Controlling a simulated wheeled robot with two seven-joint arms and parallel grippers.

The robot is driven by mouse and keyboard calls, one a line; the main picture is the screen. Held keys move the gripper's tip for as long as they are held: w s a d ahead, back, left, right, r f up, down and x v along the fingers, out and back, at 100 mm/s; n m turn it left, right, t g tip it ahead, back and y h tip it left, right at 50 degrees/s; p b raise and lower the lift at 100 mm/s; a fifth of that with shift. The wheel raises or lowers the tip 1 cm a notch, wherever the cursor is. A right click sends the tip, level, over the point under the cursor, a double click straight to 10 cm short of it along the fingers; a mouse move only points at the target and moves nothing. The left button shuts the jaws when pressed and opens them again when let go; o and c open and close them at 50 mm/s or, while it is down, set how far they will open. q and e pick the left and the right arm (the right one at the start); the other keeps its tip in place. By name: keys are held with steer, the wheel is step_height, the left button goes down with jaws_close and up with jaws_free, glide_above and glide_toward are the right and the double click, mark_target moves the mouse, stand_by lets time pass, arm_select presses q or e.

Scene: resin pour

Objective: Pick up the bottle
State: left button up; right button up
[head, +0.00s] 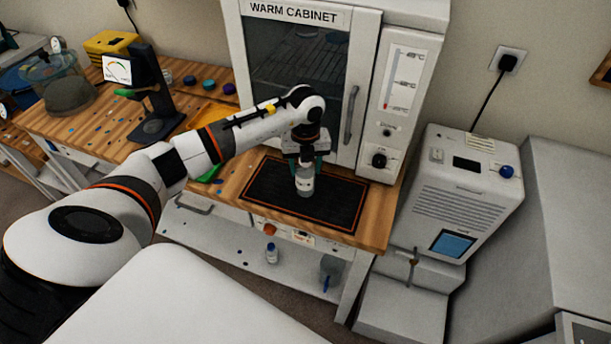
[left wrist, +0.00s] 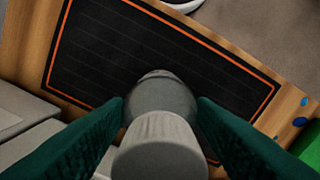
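The bottle (head: 304,184), pale with a light cap, is upright over the black mat with an orange border (head: 262,193), and its base appears to rest there. In the left wrist view, the bottle's white cap (left wrist: 160,150) is close to the camera, with its grey body (left wrist: 161,97) beyond. My left gripper (head: 305,164) points down from above, its green fingers (left wrist: 161,108) on either side of the bottle. The fingers are very close to its sides, but whether they press on it is unclear. My right gripper is in neither view.
The warm cabinet (head: 300,75) stands right behind the mat. A dark stand with a display (head: 152,95) and coloured lids (head: 208,86) are to the left on the wooden bench. A small bottle (head: 271,254) is on the lower shelf. A grey machine (head: 455,190) stands right.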

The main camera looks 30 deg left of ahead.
arm_select(q)
steer(key=c, duration=0.7)
steer(key=shift+r, duration=0.1)
